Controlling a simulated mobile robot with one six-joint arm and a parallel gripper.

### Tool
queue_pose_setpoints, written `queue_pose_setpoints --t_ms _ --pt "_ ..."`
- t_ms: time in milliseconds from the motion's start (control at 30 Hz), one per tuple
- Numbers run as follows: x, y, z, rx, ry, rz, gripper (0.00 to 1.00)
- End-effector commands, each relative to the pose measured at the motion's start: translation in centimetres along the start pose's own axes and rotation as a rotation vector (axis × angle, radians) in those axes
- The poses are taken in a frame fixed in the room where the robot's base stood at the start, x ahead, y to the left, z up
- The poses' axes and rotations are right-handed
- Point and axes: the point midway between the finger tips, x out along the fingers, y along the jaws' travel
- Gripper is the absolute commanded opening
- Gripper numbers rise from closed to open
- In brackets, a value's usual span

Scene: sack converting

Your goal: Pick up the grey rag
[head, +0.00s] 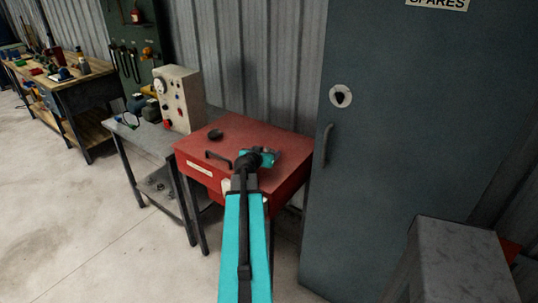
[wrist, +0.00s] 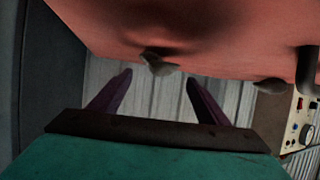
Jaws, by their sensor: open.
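A small crumpled grey lump, which looks like the grey rag (wrist: 158,66), lies on the red box top in the wrist view. It appears between and just beyond my fingertips, with a dark shadow beside it. My gripper (wrist: 158,77) is open, its two dark fingers apart with nothing held between them. In the head view my gripper (head: 257,157) is over the red top of the box (head: 272,134). I cannot pick out the rag there; my gripper and arm may hide it.
A dark round object (head: 215,134) and a black handle (head: 218,158) are on the red box, left of my gripper. A beige control box (head: 180,100) stands on a grey side table to the left. A tall grey cabinet (head: 390,140) stands close on the right.

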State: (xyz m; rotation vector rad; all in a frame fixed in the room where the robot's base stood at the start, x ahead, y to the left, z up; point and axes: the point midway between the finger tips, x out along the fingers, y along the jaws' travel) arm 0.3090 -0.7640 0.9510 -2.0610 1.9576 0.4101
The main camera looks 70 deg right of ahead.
Motion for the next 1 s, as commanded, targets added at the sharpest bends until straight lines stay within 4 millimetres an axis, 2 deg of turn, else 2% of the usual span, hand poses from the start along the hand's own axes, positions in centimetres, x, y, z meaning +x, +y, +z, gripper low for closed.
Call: queue_pose_setpoints --t_ms 433,1000 --pt "0.5 0.0 -0.1 0.000 0.000 0.000 0.70" --pt "4.8 0.2 0.1 0.000 0.000 0.000 0.70"
